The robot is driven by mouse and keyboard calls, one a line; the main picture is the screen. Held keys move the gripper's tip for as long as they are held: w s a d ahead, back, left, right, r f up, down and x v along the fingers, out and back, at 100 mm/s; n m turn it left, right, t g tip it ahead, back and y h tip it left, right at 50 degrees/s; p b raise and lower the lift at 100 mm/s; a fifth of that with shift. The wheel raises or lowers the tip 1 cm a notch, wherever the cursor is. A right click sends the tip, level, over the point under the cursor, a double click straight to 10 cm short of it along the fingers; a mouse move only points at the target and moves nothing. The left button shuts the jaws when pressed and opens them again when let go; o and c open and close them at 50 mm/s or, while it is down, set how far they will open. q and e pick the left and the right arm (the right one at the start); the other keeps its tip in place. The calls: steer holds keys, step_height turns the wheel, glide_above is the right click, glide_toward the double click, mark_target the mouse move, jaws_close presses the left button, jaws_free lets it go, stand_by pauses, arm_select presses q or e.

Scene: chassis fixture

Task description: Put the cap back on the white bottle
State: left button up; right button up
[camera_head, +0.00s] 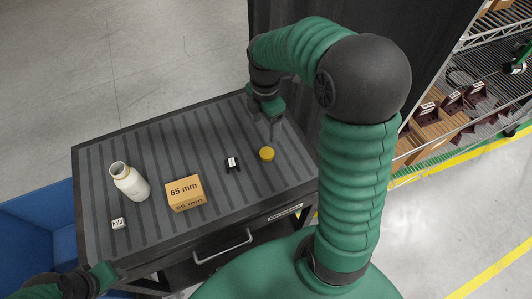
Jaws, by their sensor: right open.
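A yellow disc, which looks like the cap (267,154), lies on the right part of the cart top, apart from the bottle. My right gripper (273,122) hangs above the cart's far right area, behind the cap in the picture. It is open and holds nothing that I can see. My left gripper (108,275) is at the lower left by the cart's near edge; its fingers are too small and dark to read.
A cardboard box marked 65 mm (185,192) sits between bottle and cap. A small black bracket with a white label (232,165) is left of the cap. A small labelled block (118,223) lies near the left edge. The cart top's (190,133) far middle is clear.

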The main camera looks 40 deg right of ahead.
glide_above(267, 152)
step_height(267, 152, down, 9)
steer(key=shift+r, duration=0.2)
steer(key=shift+a+f, duration=0.1)
steer(key=shift+f, duration=0.1)
arm_select(q)
steer(key=shift+d+f, duration=0.2)
arm_select(e)
steer(key=shift+a+r, duration=0.1)
steer(key=shift+f, duration=0.25)
step_height(267, 152, down, 4)
steer(key=shift+s, duration=0.1)
steer(key=shift+d+f, duration=0.25)
steer(key=shift+f, duration=0.2)
arm_select(q)
steer(key=shift+r, duration=0.1)
arm_select(e)
steer(key=shift+r, duration=0.1)
